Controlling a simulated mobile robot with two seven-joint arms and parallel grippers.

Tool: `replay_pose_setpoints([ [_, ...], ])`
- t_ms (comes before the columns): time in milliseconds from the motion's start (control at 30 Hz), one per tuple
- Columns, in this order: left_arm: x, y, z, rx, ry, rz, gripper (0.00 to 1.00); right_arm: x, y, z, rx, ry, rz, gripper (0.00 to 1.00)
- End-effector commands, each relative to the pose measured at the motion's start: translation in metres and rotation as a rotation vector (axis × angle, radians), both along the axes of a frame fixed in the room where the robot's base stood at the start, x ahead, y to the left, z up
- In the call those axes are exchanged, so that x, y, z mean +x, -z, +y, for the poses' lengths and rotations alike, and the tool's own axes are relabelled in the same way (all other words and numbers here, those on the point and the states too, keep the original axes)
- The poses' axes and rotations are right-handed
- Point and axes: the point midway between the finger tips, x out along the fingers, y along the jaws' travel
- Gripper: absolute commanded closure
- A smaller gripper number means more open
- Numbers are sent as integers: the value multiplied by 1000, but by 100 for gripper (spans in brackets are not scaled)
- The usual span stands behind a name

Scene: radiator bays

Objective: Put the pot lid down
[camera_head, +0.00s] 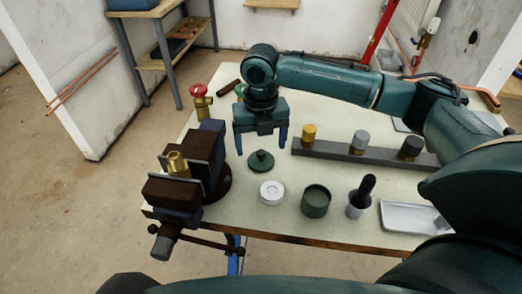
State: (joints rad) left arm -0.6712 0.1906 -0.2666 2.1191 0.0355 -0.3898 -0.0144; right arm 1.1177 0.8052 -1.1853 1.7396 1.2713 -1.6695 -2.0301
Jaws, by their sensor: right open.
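The lid's knob is below and between the fingers, and nothing is held. A green open pot (316,202) stands on the table nearer the front, to the right of the lid. A white round disc (271,192) lies between the lid and the pot. My left gripper is not in view.
A vise (184,185) with a brass fitting is at the table's left. A dark rail (362,151) with several capped posts stands behind the pot. A grey cup with a dark handle (359,199) and a metal tray (408,217) are at the right. A red-handled valve (200,97) stands at the back left.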

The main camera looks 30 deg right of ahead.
Motion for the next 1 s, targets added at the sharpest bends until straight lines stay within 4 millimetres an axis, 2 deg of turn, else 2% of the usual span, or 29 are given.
replay_pose_setpoints([
  [33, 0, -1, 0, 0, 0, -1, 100, 1, -13, 0, 1, -1, -4, 20],
  [200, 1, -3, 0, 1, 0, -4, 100, 1, -50, 0, 0, -1, -3, 20],
  [400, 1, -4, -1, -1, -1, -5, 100, 0, -77, 1, 1, 0, 0, 20],
  [567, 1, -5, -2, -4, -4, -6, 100, 0, -84, 0, 0, 0, 0, 20],
  [1000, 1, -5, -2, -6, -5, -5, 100, 0, -84, 0, 0, 0, 1, 20],
])
